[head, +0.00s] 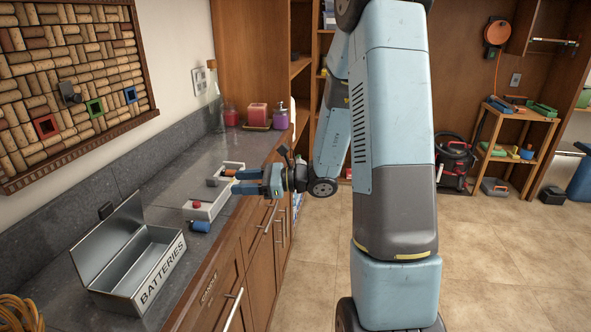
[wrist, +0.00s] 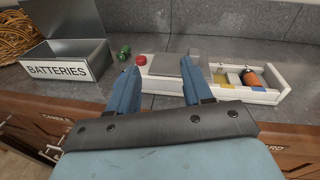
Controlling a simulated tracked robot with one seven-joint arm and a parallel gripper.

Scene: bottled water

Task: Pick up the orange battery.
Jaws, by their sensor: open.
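The orange battery (wrist: 251,78) with a dark end stands in the right-hand part of a white tray (wrist: 266,97) in the wrist view, beside a yellow item. In the head view, a small orange patch (head: 229,173) shows in the tray's far part (head: 211,182). The fingers hide part of the tray.
An open metal box marked BATTERIES (head: 164,272) stands on the counter's near part. A blue cylinder (head: 200,226) lies by the tray's near end, which has a red knob (head: 196,204). A green item (wrist: 124,52) is by the box. Jars (head: 258,115) stand at the far end.

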